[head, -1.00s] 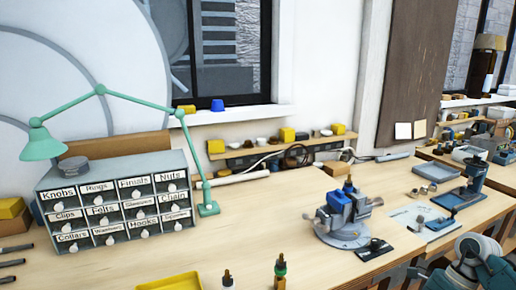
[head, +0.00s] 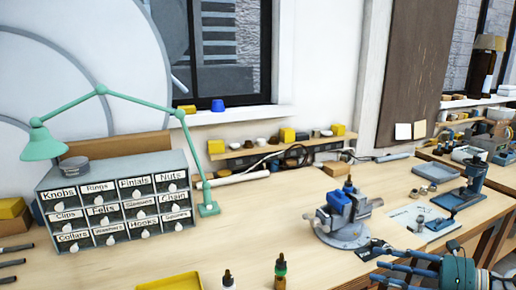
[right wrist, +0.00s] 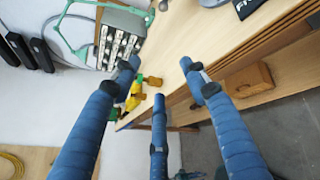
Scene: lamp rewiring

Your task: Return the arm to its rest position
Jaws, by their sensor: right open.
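My right gripper (head: 381,266) is at the lower right of the head view, at the front edge of the bench, with its blue fingers pointing left. It is open and empty. In the right wrist view its three blue fingers (right wrist: 160,78) are spread, with the workbench (right wrist: 190,45) beyond them and nothing between the tips. In the head view the gripper is just in front of and right of the grey vise (head: 343,233), which has a blue part on top. I cannot tell whether it touches anything. My left gripper is not in view.
A green jointed lamp (head: 45,145) stands by a labelled drawer cabinet (head: 117,204) at left. Two dropper bottles (head: 280,272) and a yellow tray (head: 170,283) are at the front. A blue tool stand (head: 470,185) is at right. The bench middle is clear.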

